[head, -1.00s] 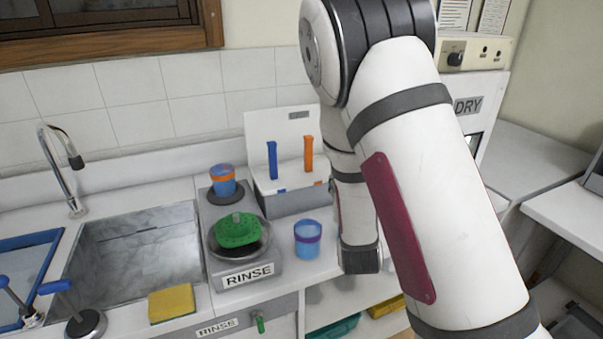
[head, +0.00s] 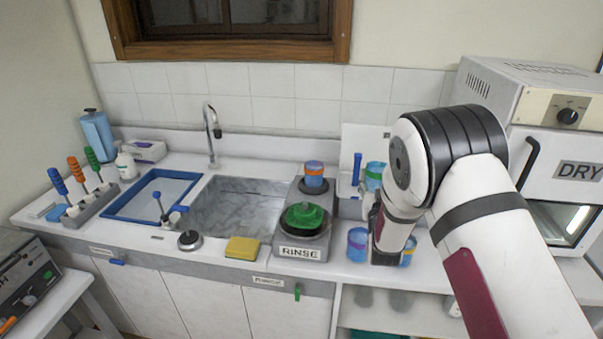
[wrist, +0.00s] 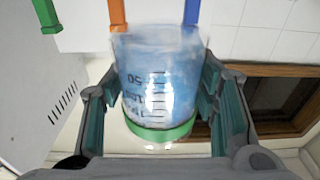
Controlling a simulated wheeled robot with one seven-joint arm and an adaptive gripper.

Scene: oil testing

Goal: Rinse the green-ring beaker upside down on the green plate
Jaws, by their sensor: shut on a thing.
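My gripper (wrist: 158,95) is shut on the green-ring beaker (wrist: 160,85), a clear bluish cup with dark markings, one finger on each side. In the head view the green-ring beaker (head: 375,171) is upright in front of the white rack, its ring uppermost, partly hidden by my arm. The wrist view is upside down, so the ring is low there. The green plate (head: 304,216) lies on the grey RINSE stand (head: 299,253), left of and apart from the beaker.
An orange-ring beaker (head: 314,175) stands at the back of the RINSE stand. A purple-ring beaker (head: 357,244) and another beaker (head: 408,252) stand near my arm. The sink (head: 240,212) and yellow sponge (head: 242,248) are left. The DRY oven (head: 560,165) is right.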

